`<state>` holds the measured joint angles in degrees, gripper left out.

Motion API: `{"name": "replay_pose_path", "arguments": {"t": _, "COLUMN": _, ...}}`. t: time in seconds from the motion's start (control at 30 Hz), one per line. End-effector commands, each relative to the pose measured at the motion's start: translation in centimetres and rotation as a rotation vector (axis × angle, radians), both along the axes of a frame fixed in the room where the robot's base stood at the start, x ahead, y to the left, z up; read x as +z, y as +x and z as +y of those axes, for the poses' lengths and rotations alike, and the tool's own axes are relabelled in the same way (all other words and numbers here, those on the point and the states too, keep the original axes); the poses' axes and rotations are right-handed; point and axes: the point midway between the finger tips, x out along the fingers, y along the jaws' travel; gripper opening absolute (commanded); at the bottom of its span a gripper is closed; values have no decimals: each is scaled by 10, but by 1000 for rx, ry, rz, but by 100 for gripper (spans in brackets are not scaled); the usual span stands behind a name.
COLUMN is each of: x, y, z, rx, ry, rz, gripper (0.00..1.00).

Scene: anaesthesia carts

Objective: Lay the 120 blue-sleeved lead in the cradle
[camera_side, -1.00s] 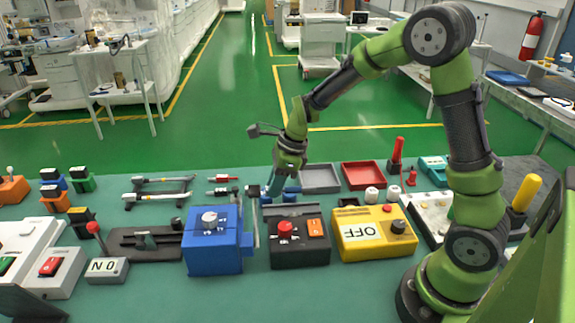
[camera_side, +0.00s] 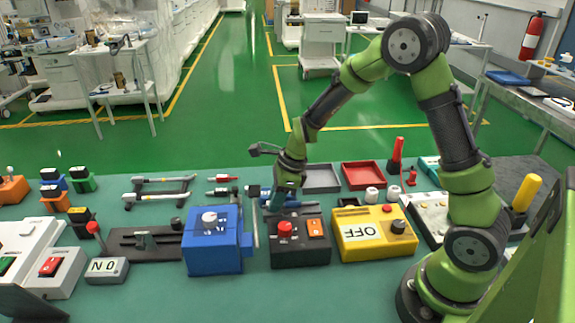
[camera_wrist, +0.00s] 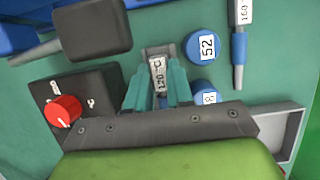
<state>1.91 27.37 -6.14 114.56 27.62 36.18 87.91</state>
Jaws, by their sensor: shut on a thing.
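My gripper (camera_wrist: 157,88) is shut on a pale piece labelled 120 (camera_wrist: 158,74), which I take to be the 120 lead. A grey block (camera_wrist: 158,50) shows just past the fingertips in the wrist view. I cannot tell whether it is part of the lead or of the cradle. I cannot pick out the cradle for certain.
A blue-sleeved lead labelled 160 (camera_wrist: 239,45) and a blue cap labelled 52 (camera_wrist: 202,46) lie close by. A second blue cap (camera_wrist: 205,92) is partly hidden. The blue box (camera_side: 212,248), yellow box (camera_side: 375,235) and grey tray (camera_side: 320,178) surround the gripper.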

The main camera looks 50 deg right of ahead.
Motion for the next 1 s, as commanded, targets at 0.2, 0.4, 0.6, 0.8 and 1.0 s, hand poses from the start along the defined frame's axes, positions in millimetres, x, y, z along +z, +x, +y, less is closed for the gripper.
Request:
{"name": "replay_pose_path", "arguments": {"t": 0.2, "x": -6, "y": 0, "z": 0, "rx": 0, "ry": -1, "rz": -1, "gripper": 0}}
{"name": "replay_pose_path", "arguments": {"t": 0.4, "x": -9, "y": 0, "z": 0, "rx": 1, "ry": -2, "rz": 1, "gripper": 0}}
{"name": "replay_pose_path", "arguments": {"t": 0.6, "x": -9, "y": 0, "z": 0, "rx": 1, "ry": -4, "rz": 0, "gripper": 0}}
{"name": "replay_pose_path", "arguments": {"t": 0.8, "x": -9, "y": 0, "z": 0, "rx": 2, "ry": -3, "rz": 1, "gripper": 32}}
{"name": "replay_pose_path", "arguments": {"t": 1.0, "x": -6, "y": -1, "z": -1, "rx": 4, "ry": -4, "rz": -1, "gripper": 46}}
